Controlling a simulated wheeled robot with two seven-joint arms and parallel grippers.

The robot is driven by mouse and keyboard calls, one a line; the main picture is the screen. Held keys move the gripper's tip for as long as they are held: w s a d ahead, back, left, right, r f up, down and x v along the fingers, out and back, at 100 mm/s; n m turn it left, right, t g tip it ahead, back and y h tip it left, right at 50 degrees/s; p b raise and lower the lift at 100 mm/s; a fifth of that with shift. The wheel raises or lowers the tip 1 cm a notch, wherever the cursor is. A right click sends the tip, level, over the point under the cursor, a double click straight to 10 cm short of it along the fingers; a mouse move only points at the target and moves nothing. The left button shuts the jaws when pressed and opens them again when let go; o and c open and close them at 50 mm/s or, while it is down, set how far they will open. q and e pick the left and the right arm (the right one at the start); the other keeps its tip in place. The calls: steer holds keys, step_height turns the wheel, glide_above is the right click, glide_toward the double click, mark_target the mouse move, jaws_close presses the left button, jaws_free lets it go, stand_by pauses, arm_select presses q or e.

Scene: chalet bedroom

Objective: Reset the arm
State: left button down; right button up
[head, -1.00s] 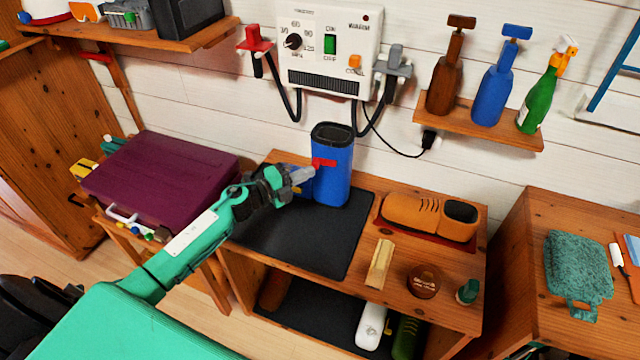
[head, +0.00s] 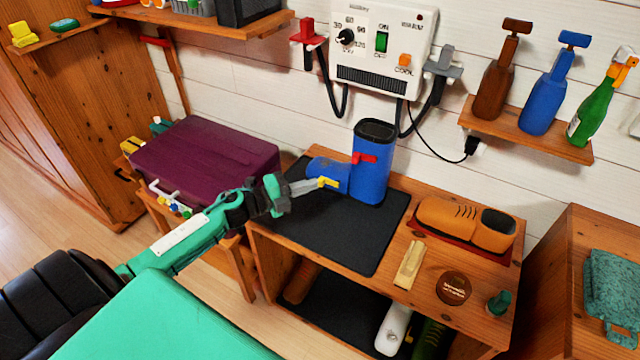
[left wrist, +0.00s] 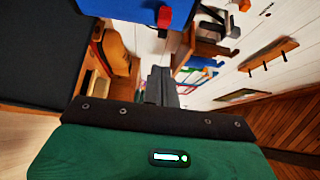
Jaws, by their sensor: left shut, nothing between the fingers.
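My left gripper (head: 308,186) is shut and empty. In the head view it is above the left part of the black mat, just left of the blue boot (head: 371,165). The boot stands upright on the mat, with a red clip on its shaft and a yellow piece near its toe. In the left wrist view the shut fingers (left wrist: 162,84) point away from the camera, and part of the blue boot (left wrist: 125,12) shows at the top. My right gripper is not in view.
A purple case (head: 205,158) is on a stand at the left. A brown shoe (head: 465,224), a brush (head: 409,264) and a round tin (head: 453,288) are on the wooden bench. The wall dryer (head: 384,45) hangs above, and a bottle shelf (head: 530,131) is at right.

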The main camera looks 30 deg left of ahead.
arm_select(q)
steer(key=shift+s+a+r, duration=0.1)
steer(key=shift+s+a, duration=0.15)
steer(key=shift+s, duration=0.1)
stand_by(0.4)
